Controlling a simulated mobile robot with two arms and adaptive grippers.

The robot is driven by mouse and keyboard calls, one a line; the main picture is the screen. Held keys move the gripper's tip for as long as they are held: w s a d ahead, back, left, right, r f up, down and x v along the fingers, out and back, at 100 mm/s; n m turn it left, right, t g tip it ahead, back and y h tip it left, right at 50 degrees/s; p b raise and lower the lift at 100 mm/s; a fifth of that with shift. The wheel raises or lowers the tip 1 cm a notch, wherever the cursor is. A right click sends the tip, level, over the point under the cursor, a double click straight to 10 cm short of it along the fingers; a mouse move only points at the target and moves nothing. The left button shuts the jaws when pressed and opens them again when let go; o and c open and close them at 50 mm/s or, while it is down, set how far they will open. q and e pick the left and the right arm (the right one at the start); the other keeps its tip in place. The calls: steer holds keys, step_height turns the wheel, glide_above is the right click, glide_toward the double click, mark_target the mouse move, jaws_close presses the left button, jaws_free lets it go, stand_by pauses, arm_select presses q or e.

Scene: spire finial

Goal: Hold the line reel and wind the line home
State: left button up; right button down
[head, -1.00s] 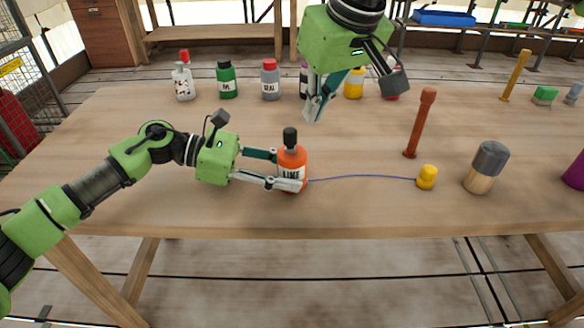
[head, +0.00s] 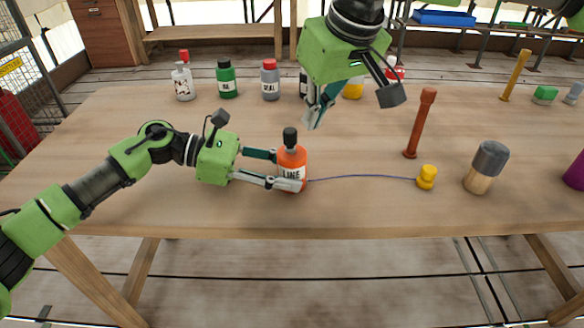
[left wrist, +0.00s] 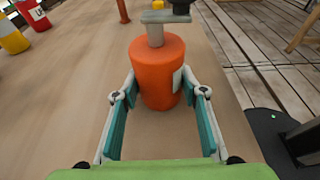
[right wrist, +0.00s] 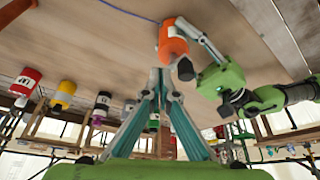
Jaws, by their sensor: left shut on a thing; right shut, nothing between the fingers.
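The orange line reel (head: 292,160) stands upright on the table with a "LINE" label and a black knob on top. In the left wrist view its grey crank arm (left wrist: 165,16) shows above the orange body (left wrist: 156,58). My left gripper (head: 284,170) is shut around the reel's body from the left. A thin blue line (head: 360,177) runs from the reel to a small yellow bob (head: 427,177) on the right. My right gripper (head: 312,118) is shut and empty, pointing down above the table, behind and slightly right of the reel. Its fingertips (right wrist: 160,74) appear together in the right wrist view.
A row of bottles stands at the back, including green (head: 226,79) and grey (head: 270,80) ones. A red-brown post (head: 420,124) and a grey-topped wooden cylinder (head: 486,168) stand on the right. The table (head: 180,210) is clear in front of the reel.

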mark_target(298, 161)
steer(key=shift+f, duration=0.15)
stand_by(0.5)
steer(key=shift+f, duration=1.35)
steer(key=shift+a, duration=0.2)
steer(key=shift+a, duration=0.55)
steer(key=shift+s+a, duration=0.35)
stand_by(0.3)
steer(key=shift+s+a, duration=0.2)
steer(key=shift+a, duration=0.05)
steer(key=shift+s, duration=0.2)
stand_by(0.3)
